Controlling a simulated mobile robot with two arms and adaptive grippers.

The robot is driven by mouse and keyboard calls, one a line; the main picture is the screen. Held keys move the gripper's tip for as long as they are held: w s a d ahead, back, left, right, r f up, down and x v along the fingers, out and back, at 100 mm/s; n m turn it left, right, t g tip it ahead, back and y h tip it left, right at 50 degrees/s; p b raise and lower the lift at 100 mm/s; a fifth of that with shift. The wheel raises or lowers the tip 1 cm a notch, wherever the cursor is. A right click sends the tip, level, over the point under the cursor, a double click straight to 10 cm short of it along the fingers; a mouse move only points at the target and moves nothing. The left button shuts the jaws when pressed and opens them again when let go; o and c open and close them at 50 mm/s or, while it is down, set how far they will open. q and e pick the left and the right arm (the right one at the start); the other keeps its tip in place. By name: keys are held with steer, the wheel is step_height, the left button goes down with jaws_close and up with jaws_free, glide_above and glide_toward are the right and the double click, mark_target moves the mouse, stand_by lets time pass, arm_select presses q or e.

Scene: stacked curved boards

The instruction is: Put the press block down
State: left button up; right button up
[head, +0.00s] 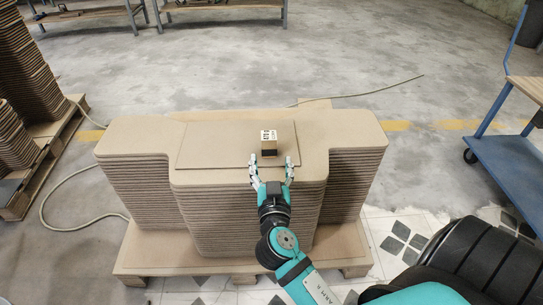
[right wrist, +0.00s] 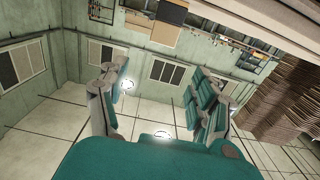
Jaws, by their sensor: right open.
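The press block (head: 269,147) is a small brown block with a black-and-white marker on its top face. In the head view it rests on a thin flat board (head: 215,145) on top of the stack of curved boards (head: 245,215). My right gripper (head: 271,162) is open, its two fingers spread just on the near side of the block. The block looks free of the fingers. In the right wrist view the open fingers (right wrist: 160,90) have nothing between them, and the block does not show. My left gripper is out of view.
The stack stands on a wooden pallet (head: 240,265). More stacked boards (head: 22,60) stand at the left. A blue cart (head: 510,165) is at the right. A cable (head: 60,190) lies on the floor. The floor beyond the stack is mostly clear.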

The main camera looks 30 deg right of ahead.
steer(key=s+a+f+n+g+y, duration=0.25)
steer(key=s+f+g+y, duration=0.3)
steer(key=s+f, duration=0.4)
steer(key=s+a+f+n+g+y, duration=0.4)
steer(key=s+a+n, duration=0.2)
steer(key=s, duration=0.3)
steer(key=shift+a+f+y, duration=0.25)
steer(key=shift+a+y, duration=0.1)
steer(key=shift+a, duration=0.45)
steer(key=shift+g, duration=0.25)
